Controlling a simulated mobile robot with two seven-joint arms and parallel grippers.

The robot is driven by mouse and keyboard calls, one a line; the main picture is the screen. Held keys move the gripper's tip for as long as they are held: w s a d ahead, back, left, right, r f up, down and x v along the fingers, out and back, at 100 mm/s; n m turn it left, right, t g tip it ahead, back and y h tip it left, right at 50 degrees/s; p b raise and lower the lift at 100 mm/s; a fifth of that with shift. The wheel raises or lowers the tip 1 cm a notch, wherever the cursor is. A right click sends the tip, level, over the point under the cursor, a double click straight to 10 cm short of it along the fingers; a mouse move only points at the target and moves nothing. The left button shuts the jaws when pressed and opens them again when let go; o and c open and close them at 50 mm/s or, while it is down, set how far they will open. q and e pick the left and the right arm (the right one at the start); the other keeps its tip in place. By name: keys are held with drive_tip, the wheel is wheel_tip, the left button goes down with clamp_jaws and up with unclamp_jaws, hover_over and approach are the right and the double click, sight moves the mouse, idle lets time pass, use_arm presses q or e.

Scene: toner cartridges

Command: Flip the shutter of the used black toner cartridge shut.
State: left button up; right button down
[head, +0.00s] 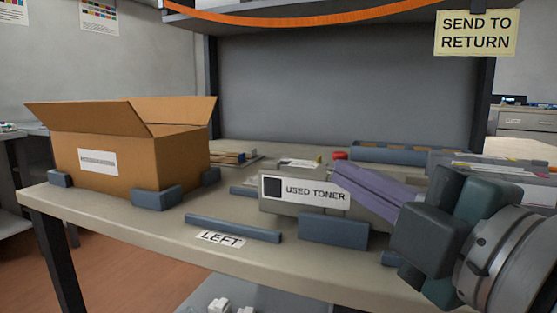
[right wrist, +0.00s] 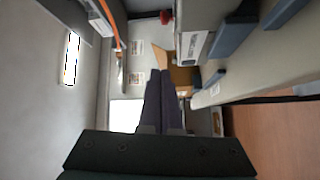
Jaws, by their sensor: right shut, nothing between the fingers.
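A grey body labelled USED TONER with a black square (head: 272,187) stands on the bench in the middle of the head view; I take it as the used black cartridge. It also shows at the upper right of the right wrist view (right wrist: 191,43). My right gripper (head: 338,176) comes in from the right, its long purple fingers shut and empty. In the head view the fingertips overlap the cartridge's upper right end; I cannot tell whether they touch. The fingers also show in the right wrist view (right wrist: 161,74). The shutter is not clearly visible. My left gripper is not in view.
An open cardboard box (head: 175,165) stands at left between blue blocks. A blue rail (head: 232,228) lies by the LEFT label (head: 220,239). A blue block (head: 333,231) stands before the cartridge. A small red part (head: 340,155) is behind it. A shelf hangs above.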

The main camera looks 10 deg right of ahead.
sight(333, 158)
drive_tip(key=b+x, duration=0.1)
drive_tip(key=x, duration=0.9)
drive_tip(key=shift+b, duration=0.4)
drive_tip(key=d, duration=0.2)
drive_tip(key=d+f, duration=0.1)
drive_tip(key=shift+s+d, duration=0.25)
drive_tip(key=shift+d, duration=0.15)
drive_tip(key=s+d, duration=0.1)
drive_tip(key=s+d+p, duration=0.1)
drive_tip(key=d, duration=0.1)
drive_tip(key=shift+r, duration=0.1)
drive_tip(key=shift+s+d, duration=0.1)
drive_tip(key=shift+d, duration=0.1)
